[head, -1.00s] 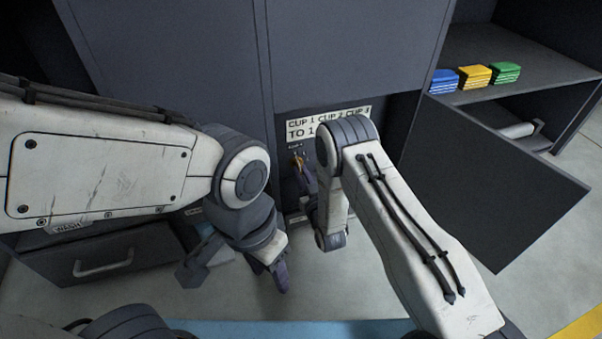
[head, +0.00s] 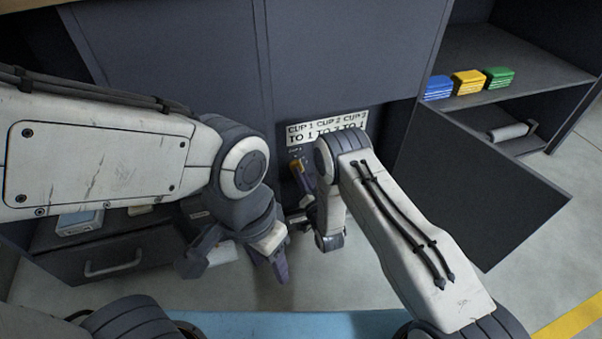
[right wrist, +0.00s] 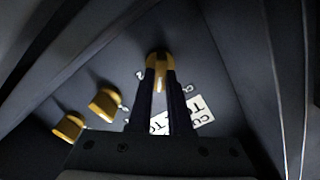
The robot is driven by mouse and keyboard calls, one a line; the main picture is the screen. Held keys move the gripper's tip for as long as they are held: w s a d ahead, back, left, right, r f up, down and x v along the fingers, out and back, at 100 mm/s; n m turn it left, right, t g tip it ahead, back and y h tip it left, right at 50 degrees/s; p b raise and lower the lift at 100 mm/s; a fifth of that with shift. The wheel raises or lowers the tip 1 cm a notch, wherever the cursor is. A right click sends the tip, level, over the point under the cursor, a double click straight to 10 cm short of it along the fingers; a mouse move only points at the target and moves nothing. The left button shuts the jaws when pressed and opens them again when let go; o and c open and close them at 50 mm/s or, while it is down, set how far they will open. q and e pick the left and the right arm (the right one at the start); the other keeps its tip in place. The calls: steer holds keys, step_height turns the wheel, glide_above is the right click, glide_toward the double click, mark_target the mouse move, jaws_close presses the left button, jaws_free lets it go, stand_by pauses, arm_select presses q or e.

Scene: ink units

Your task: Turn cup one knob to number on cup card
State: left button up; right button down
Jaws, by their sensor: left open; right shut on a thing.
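The cup card (head: 325,128) is a white strip on the dark front panel; its top row reads CUP 1, CUP 2, CUP 3, and below CUP 1 it says TO 1. The middle number is unclear. The yellow cup one knob (head: 295,166) is below the card's left end. My right gripper (head: 298,173) is shut on this knob, which also shows between the fingertips in the right wrist view (right wrist: 160,62). The knob's pointed setting is not readable. My left gripper (head: 236,262) is open and empty, low and left of the panel.
Two more yellow knobs, one nearer (right wrist: 105,103) and one farther (right wrist: 69,127), sit left of the held one in the right wrist view. A shelf with blue (head: 437,87), yellow (head: 468,82) and green (head: 499,77) stacks stands right, above an open dark door (head: 490,185).

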steer(key=shift+s+f+m, duration=0.1)
steer(key=shift+m, duration=0.5)
steer(key=c, duration=0.8)
jaws_free()
steer(key=shift+c, duration=0.2)
steer(key=p+v, duration=0.7)
steer(key=v, duration=0.3)
steer(key=shift+s, duration=0.25)
